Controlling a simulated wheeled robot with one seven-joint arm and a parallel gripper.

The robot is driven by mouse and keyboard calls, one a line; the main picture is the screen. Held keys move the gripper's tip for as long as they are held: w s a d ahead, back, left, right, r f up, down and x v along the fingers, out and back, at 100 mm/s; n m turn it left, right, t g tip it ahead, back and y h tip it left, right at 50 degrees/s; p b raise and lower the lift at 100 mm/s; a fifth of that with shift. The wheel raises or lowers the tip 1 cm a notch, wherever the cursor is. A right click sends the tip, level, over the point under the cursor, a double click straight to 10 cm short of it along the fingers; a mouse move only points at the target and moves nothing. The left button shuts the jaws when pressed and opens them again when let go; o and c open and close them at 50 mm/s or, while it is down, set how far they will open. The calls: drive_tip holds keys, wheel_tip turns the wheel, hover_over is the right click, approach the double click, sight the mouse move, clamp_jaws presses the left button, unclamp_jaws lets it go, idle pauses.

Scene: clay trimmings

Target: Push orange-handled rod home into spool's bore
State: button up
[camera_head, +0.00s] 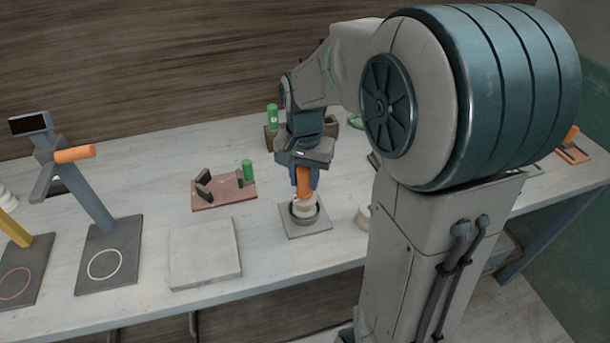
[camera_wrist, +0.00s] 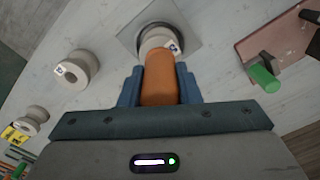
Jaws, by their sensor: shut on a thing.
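The orange-handled rod (camera_head: 303,180) stands upright in my gripper (camera_head: 304,186), which is shut on its handle. In the wrist view the orange handle (camera_wrist: 160,80) lies between the blue fingers of my gripper (camera_wrist: 160,85). Right below it a pale spool (camera_head: 304,209) sits in a dark round holder on a grey square plate (camera_head: 293,233). The spool also shows in the wrist view (camera_wrist: 153,36), directly beyond the handle. The handle hides the bore, so I cannot tell how deep the rod sits.
Another pale spool (camera_wrist: 76,69) stands on the table beside the plate. A reddish board (camera_head: 210,203) with a green cylinder (camera_head: 248,169) lies to the left. A light square slab (camera_head: 204,254) lies nearer the front. Angled posts on dark bases (camera_head: 108,260) stand at far left.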

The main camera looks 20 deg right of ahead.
drive_tip(key=shift+f, duration=0.45)
idle(1.1)
drive_tip(key=shift+s+f+b, duration=0.15)
drive_tip(key=shift+f+b, duration=0.05)
drive_tip(key=shift+b, duration=0.1)
idle(1.8)
drive_tip(key=shift+r, duration=0.1)
drive_tip(key=shift+r+p, duration=4.5)
drive_tip(key=shift+r, duration=1.25)
drive_tip(key=shift+f, duration=0.1)
